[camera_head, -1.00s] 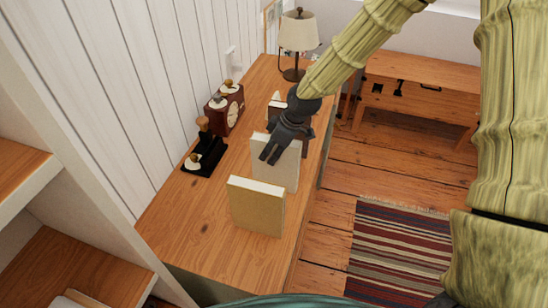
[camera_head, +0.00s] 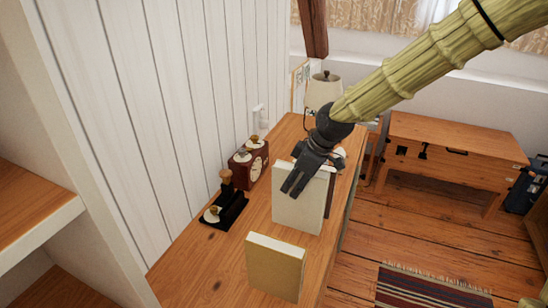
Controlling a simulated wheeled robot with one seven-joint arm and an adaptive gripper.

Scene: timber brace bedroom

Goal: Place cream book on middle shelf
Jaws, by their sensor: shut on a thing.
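The cream book (camera_head: 298,208) is upright in the head view, above the wooden dresser top (camera_head: 205,270). My gripper (camera_head: 297,182) comes down from the upper right and is shut on the book's upper edge, with dark fingers over its near face. The book looks slightly raised, but its clearance is hard to tell. White shelving with wooden boards is at the left edge; an upper board (camera_head: 30,210) and part of a lower one (camera_head: 60,290) show. I cannot tell which is the middle shelf.
A tan book (camera_head: 275,268) stands upright in front of the cream book. A wooden chest (camera_head: 440,150) and striped rug (camera_head: 425,287) are on the right.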

